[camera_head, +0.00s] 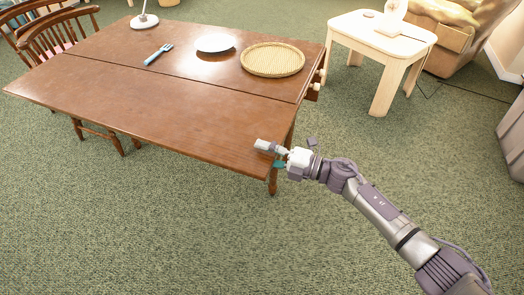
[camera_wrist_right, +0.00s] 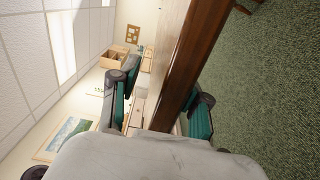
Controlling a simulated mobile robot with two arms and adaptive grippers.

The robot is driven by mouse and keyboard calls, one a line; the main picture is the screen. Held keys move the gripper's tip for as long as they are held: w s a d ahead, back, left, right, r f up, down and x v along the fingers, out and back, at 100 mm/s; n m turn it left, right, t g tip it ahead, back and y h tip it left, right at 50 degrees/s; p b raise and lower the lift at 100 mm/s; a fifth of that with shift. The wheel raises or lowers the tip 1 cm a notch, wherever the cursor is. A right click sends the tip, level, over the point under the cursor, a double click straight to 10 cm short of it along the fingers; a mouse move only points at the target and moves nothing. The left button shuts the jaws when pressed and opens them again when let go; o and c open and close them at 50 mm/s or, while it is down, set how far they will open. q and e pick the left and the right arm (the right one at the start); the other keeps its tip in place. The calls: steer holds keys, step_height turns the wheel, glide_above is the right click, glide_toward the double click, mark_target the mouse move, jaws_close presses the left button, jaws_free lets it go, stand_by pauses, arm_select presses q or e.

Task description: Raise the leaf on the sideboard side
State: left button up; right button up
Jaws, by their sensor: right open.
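The brown wooden drop-leaf table (camera_head: 205,65) stands at the upper left in the head view. Its near leaf (camera_head: 170,110) is out, about level with the top along the seam. My right gripper (camera_head: 269,154) is at the leaf's near right corner. In the wrist view its open fingers (camera_wrist_right: 165,90) lie on either side of the leaf's edge (camera_wrist_right: 190,65), one above and one below. I cannot tell whether they touch the wood. My left gripper is not in view.
Wooden chairs (camera_head: 58,35) stand at the left, a cream side table (camera_head: 385,43) at the right. The green carpet in front is clear.

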steer(key=v, duration=1.1)
steer(key=shift+d, duration=0.15)
steer(key=shift+r, duration=0.1)
